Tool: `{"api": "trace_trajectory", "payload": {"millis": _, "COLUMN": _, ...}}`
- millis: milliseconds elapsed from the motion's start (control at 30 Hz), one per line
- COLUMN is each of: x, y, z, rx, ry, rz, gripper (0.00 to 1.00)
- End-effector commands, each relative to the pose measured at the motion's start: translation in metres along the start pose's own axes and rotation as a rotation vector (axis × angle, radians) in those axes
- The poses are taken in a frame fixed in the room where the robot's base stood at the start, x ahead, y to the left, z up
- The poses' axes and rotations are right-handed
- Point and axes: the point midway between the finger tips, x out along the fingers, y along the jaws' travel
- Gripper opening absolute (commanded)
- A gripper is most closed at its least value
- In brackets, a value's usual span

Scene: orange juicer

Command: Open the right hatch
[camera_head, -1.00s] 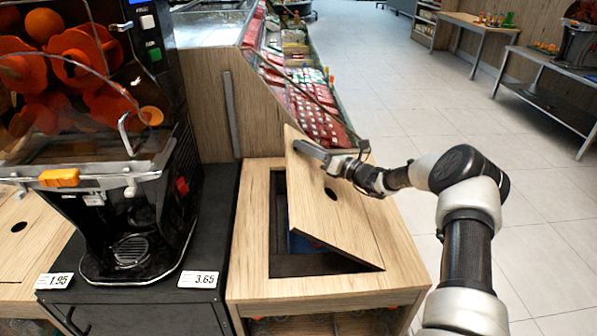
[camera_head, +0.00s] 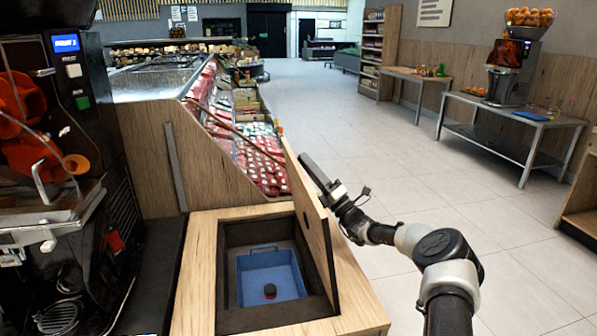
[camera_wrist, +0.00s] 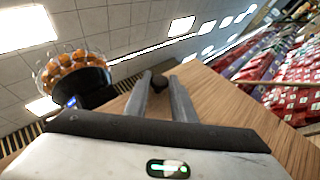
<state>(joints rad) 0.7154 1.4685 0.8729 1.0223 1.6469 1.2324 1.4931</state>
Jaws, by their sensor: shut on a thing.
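The right hatch (camera_head: 312,215) is a wooden lid standing steeply raised along the right side of its opening in the wooden counter (camera_head: 203,250). Its round hole shows near the right edge. My gripper (camera_head: 308,165) is at the outer right side of the lid, near its upper far part, shut on it. The exact contact is hidden in the head view. In the wrist view, the two fingers (camera_wrist: 160,85) reach out over the lid's wood (camera_wrist: 225,95), with a small dark round thing at their tips.
An orange juicer (camera_head: 50,190) stands at the left. A produce display (camera_head: 240,140) stands behind the counter. Open floor (camera_head: 440,180) lies to the right.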

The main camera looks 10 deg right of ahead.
Motion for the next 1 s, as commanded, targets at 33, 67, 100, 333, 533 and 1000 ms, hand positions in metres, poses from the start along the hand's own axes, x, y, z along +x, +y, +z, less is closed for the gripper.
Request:
{"api": "trace_trajectory", "payload": {"millis": 33, "x": -0.0017, "y": -0.0007, "z": 0.0018, "rx": 0.009, "ry": -0.01, "rz": 0.004, "gripper": 0.0}}
{"api": "trace_trajectory", "payload": {"millis": 67, "x": -0.0022, "y": -0.0008, "z": 0.0028, "rx": 0.013, "ry": -0.014, "rz": 0.006, "gripper": 0.0}}
{"api": "trace_trajectory", "payload": {"millis": 100, "x": -0.0027, "y": -0.0009, "z": 0.0039, "rx": 0.017, "ry": -0.018, "rz": 0.007, "gripper": 0.0}}
{"api": "trace_trajectory", "payload": {"millis": 333, "x": -0.0036, "y": -0.0009, "z": 0.0065, "rx": 0.027, "ry": -0.028, "rz": 0.011, "gripper": 0.0}}
{"api": "trace_trajectory", "payload": {"millis": 533, "x": -0.0035, "y": -0.0009, "z": 0.0062, "rx": 0.027, "ry": -0.027, "rz": 0.01, "gripper": 0.0}}
{"api": "trace_trajectory", "payload": {"millis": 1000, "x": -0.0043, "y": -0.0011, "z": 0.0061, "rx": 0.026, "ry": -0.027, "rz": 0.009, "gripper": 0.39}}
